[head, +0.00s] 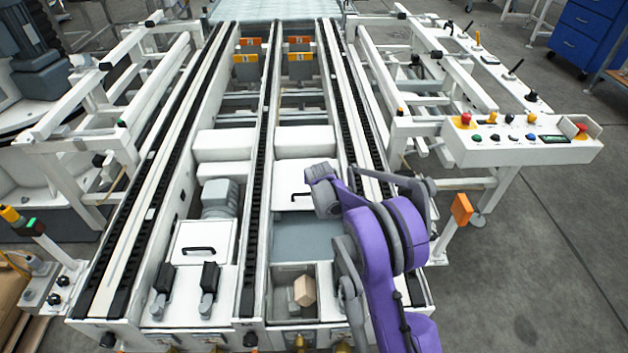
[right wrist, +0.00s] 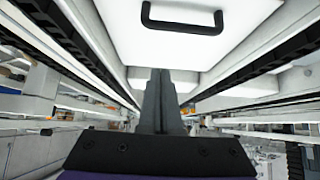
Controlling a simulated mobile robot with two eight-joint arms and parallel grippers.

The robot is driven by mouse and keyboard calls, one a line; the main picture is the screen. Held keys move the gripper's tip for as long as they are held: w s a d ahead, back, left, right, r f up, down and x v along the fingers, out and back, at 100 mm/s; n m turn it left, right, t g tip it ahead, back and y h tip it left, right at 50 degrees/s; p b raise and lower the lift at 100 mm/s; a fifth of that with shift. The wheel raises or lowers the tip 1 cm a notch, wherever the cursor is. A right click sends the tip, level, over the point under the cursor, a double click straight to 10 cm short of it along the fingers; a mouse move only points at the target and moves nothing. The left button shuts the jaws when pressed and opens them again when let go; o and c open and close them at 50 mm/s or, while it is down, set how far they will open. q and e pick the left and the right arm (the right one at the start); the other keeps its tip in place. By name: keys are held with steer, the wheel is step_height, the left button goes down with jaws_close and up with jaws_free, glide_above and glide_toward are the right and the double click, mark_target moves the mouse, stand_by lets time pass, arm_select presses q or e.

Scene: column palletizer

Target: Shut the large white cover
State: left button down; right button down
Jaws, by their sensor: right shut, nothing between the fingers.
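The large white cover (head: 293,175) is in the right-hand bay of the conveyor, between the black chain rails. It has a black bar handle near its lower edge and seems to stand raised, though its exact angle is hard to tell. In the right wrist view the cover (right wrist: 220,50) fills the top, with its handle at the upper edge. My right gripper (right wrist: 160,75) is shut and empty, its fingers pointing towards the cover below the handle; I cannot tell whether they touch. My left gripper is not in view.
A smaller white lid (head: 203,240) with a black handle lies in the left bay. An open compartment holding a tan block (head: 304,290) is in front of the cover. Chain rails (head: 258,190) border the bays. A control panel (head: 520,142) stands at right.

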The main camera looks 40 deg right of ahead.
steer(key=b+x, duration=0.1)
steer(key=x, duration=0.7)
steer(key=shift+f, duration=0.25)
steer(key=s, duration=0.1)
steer(key=s+a, duration=0.1)
steer(key=shift+s+a+f+b, duration=0.1)
steer(key=shift+s+a+b, duration=0.25)
steer(key=shift+s+b, duration=0.05)
steer(key=shift+s+a+f, duration=0.1)
steer(key=shift+s+a, duration=0.1)
steer(key=shift+s, duration=0.1)
steer(key=s+a, duration=0.5)
steer(key=s, duration=0.3)
steer(key=s+a+b, duration=0.1)
steer(key=s+a, duration=0.4)
steer(key=s, duration=0.4)
steer(key=shift+a, duration=0.2)
